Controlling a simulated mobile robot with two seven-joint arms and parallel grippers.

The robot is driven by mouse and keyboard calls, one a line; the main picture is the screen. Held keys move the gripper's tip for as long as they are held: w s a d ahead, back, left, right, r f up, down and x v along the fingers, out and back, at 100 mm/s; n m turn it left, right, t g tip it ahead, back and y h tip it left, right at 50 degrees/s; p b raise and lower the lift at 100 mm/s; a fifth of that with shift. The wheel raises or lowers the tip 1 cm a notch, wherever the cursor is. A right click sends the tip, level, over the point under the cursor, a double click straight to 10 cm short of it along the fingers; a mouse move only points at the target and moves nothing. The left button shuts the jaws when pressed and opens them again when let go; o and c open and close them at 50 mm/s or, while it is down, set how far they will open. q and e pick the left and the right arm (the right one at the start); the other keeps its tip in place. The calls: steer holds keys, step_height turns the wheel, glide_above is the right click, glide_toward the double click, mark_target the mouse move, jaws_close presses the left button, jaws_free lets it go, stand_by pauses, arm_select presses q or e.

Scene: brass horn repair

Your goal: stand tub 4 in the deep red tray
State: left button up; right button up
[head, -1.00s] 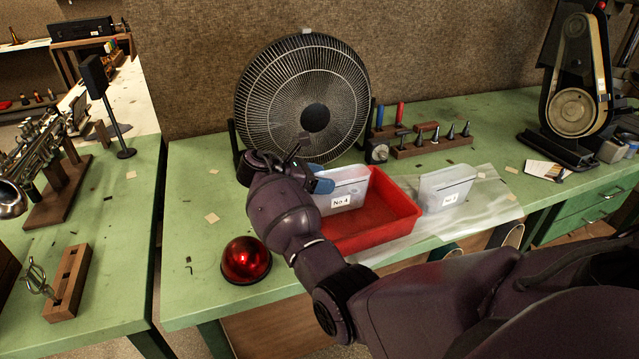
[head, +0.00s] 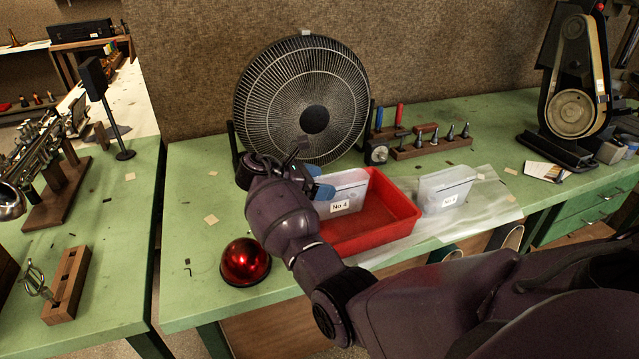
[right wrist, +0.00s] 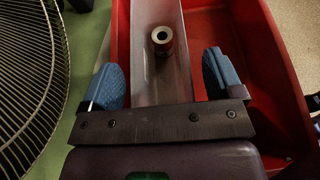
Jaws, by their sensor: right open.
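Tub 4 (head: 351,190), a narrow pale translucent tub with a "No 4" label, stands upright inside the left end of the deep red tray (head: 400,231). In the right wrist view the tub (right wrist: 158,72) lies along the left side of the tray (right wrist: 262,62), with a small metal cylinder in it. My right gripper (right wrist: 165,82) is open, with one blue finger on each side of the tub and visible gaps between. In the head view my right gripper (head: 318,181) is at the tub's left end, partly hidden by my wrist. My left gripper is not in view.
A second pale tub (head: 446,187) stands right of the tray on a clear sheet; its number is unreadable. A large fan (head: 302,100) stands close behind. A red dome (head: 245,262) sits front left. A wooden tool block (head: 432,146) is behind the tray. The tray's right part is empty.

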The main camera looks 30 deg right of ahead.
steer(key=v, duration=1.1)
steer(key=shift+a+r, duration=0.25)
steer(key=shift+a, duration=0.1)
